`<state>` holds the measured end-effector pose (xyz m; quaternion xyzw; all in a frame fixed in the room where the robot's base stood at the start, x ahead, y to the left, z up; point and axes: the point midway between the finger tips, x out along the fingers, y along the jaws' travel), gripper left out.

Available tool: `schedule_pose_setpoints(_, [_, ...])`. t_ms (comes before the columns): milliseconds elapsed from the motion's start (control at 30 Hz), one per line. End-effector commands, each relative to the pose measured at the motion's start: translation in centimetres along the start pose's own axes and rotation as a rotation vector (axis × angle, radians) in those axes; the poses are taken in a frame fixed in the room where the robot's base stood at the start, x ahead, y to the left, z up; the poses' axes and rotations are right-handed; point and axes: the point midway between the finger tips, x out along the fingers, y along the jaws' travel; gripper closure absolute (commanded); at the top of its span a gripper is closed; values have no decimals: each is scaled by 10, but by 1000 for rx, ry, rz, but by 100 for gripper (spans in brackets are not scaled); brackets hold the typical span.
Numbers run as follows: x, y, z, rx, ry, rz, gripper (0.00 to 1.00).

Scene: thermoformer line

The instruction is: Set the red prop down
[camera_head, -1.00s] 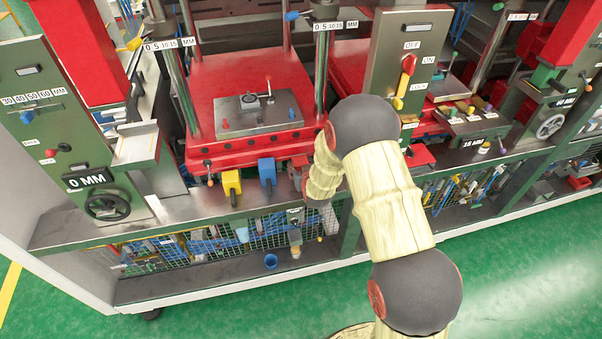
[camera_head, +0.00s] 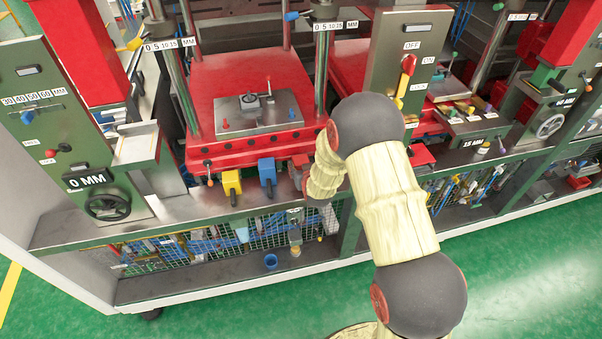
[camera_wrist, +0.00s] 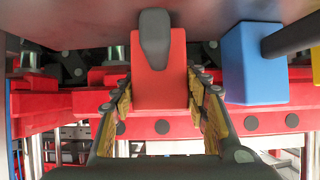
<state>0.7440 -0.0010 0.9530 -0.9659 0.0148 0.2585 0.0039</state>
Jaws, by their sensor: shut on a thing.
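The red prop (camera_wrist: 150,90) is a red block with a dark grey knob or handle part on its face. It is between the two yellow-padded fingers of my gripper (camera_wrist: 160,103) in the wrist view, and the gripper is shut on it. The grey surface borders the prop at the top of that view; I cannot tell whether they touch. In the head view my arm hides most of the gripper and the prop.
A blue prop (camera_wrist: 255,65) stands close beside the red one; it also shows in the head view (camera_head: 266,172), with a yellow prop (camera_head: 231,183) to its left. The red press bed (camera_head: 250,150) is just behind. The grey ledge (camera_head: 150,215) has free room at left.

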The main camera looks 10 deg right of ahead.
Motion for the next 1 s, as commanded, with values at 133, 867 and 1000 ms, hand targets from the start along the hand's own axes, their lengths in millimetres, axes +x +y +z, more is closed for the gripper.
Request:
schedule_pose_setpoints(133, [-7,0,0,0,6,0,100])
schedule_pose_setpoints(867, [-38,0,19,0,5,0,100])
schedule_pose_setpoints(1000, [-44,0,22,0,6,0,100])
